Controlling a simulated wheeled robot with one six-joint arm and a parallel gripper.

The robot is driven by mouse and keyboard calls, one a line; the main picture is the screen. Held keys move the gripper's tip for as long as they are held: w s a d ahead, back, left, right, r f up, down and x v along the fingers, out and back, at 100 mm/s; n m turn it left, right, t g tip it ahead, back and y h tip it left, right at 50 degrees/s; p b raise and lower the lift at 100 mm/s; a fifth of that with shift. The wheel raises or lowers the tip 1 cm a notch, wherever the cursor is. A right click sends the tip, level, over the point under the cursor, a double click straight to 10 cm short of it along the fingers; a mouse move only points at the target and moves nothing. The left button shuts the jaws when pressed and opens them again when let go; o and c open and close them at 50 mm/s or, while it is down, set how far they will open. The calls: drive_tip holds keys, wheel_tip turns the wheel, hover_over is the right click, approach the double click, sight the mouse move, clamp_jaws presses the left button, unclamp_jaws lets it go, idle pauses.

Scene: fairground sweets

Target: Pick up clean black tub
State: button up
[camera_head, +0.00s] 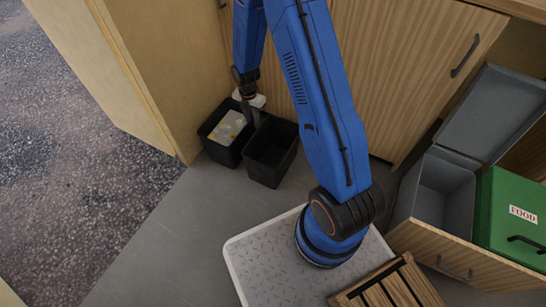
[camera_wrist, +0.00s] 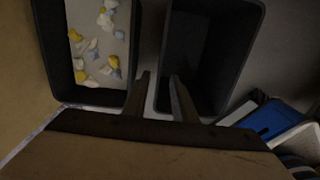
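The clean black tub (camera_head: 266,173) stands upright on the grey floor by the wooden cupboard and looks empty inside. In the wrist view this tub (camera_wrist: 210,55) is at upper right. A second black tub (camera_head: 219,153) stands close on its left, with yellow, white and bluish scraps inside; it is at upper left in the wrist view (camera_wrist: 100,97). My gripper (camera_wrist: 160,80) is open, its two fingers apart around the clean tub's near-left wall. Whether either finger touches the wall cannot be told. In the head view my gripper (camera_head: 253,115) is low over the tubs' back edges, partly hidden.
Cupboard doors (camera_head: 400,50) rise right behind the tubs, and a wooden panel (camera_head: 165,80) stands at left. At right an open drawer (camera_head: 445,185) holds grey bins and a green FOOD box (camera_head: 505,225). A wooden crate (camera_head: 395,285) is at the bottom. Floor in front is clear.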

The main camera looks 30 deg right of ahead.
drive_tip(key=shift+s+d+f, duration=0.1)
drive_tip(key=shift+d+f, duration=0.05)
drive_tip(key=shift+f, duration=2.3)
drive_tip(key=shift+s+d+f, duration=0.1)
drive_tip(key=shift+f, duration=2.3)
drive_tip(key=shift+c, duration=0.3)
clamp_jaws()
